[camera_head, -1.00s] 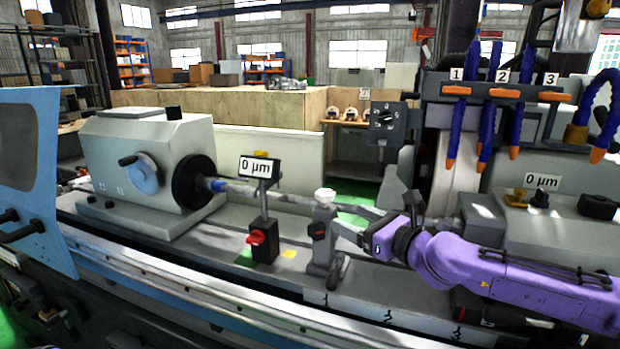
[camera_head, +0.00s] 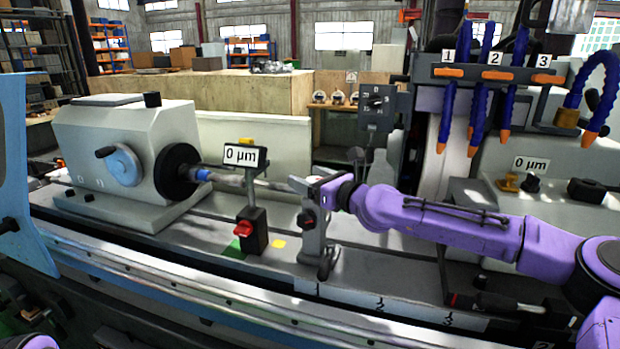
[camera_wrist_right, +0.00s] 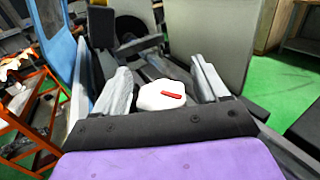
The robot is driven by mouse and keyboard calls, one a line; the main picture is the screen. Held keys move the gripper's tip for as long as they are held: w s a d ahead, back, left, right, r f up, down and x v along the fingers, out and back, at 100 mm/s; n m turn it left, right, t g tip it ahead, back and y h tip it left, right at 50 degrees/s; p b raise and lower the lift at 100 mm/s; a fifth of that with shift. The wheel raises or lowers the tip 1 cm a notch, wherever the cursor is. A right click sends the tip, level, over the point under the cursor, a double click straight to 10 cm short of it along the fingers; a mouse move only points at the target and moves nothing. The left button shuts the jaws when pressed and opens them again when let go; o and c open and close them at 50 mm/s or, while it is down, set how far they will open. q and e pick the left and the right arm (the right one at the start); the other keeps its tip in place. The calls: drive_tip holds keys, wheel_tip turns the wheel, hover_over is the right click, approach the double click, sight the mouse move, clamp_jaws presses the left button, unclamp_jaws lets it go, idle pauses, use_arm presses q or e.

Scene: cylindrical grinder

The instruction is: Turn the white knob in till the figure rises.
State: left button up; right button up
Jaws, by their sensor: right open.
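The white knob (camera_wrist_right: 160,96), with a red mark on its top, sits between the two fingers of my right gripper (camera_wrist_right: 163,76) in the right wrist view. The fingers are open on either side of it; I cannot tell whether they touch it. In the head view my right gripper (camera_head: 304,185) is over the top of the grey post (camera_head: 312,236) and hides the knob. The display on the stand (camera_head: 245,156) reads 0 µm. A second display on the right (camera_head: 531,163) also reads 0 µm. My left gripper is not in view.
The workhead (camera_head: 125,150) stands left, with a shaft reaching right from its chuck. A black stand with a red knob (camera_head: 244,229) is just left of the post. Blue coolant hoses (camera_head: 480,110) hang at the upper right, and a blue door (camera_head: 18,170) is at the left edge.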

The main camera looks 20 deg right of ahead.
drive_tip(key=shift+s, duration=0.1)
drive_tip(key=shift+c, duration=0.4)
drive_tip(key=shift+f, duration=0.1)
drive_tip(key=c, duration=0.9)
drive_tip(key=shift+m+t+h, duration=0.3)
drive_tip(key=shift+h, duration=0.1)
drive_tip(key=shift+m+h, duration=0.3)
drive_tip(key=shift+h, duration=0.1)
drive_tip(key=shift+w+d+f+m+t+h+b, duration=0.1)
drive_tip(key=shift+m+t+h+b, duration=0.2)
drive_tip(key=shift+h, duration=0.25)
drive_tip(key=shift+w+f+m+t+h+b, duration=0.1)
drive_tip(key=shift+m+t+h+b, duration=0.1)
drive_tip(key=shift+m+h, duration=0.3)
drive_tip(key=m+h+b, duration=0.2)
drive_tip(key=h, duration=0.2)
drive_tip(key=shift+d+t+b, duration=0.2)
drive_tip(key=shift+t+b, duration=0.1)
drive_tip(key=shift+b, duration=0.1)
drive_tip(key=shift+d+m+h+b, duration=0.1)
drive_tip(key=shift+m+h+b, duration=0.65)
drive_tip(key=shift+m+h, duration=0.4)
drive_tip(key=shift+r+h, duration=0.1)
drive_tip(key=shift+h, duration=0.2)
